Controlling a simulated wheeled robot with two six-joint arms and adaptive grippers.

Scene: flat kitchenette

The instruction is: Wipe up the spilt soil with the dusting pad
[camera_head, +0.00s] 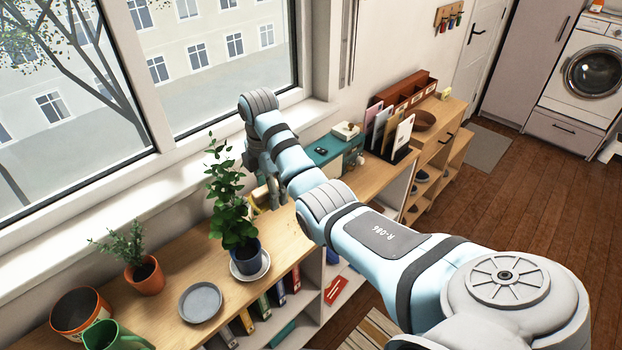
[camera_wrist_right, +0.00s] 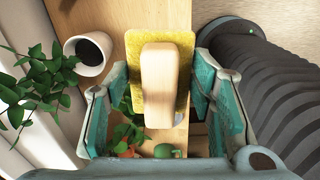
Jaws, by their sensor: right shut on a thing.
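The dusting pad (camera_wrist_right: 157,85), a wooden handle on a yellow pad, shows between my right gripper's fingers in the right wrist view. My right gripper (camera_wrist_right: 158,110) is shut on it. In the head view my right gripper (camera_head: 268,192) is over the shelf top, just behind the tall plant, and a bit of yellow shows beside it. No spilt soil can be made out; the arm and plant hide part of the shelf top. My left gripper is not in view.
A tall plant in a dark blue pot (camera_head: 246,260) stands on a white saucer. A terracotta pot (camera_head: 145,277), grey plate (camera_head: 200,302) and green jug (camera_head: 112,338) stand nearer. A white pot (camera_wrist_right: 90,52) with dark contents lies close to the pad. The window is alongside.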

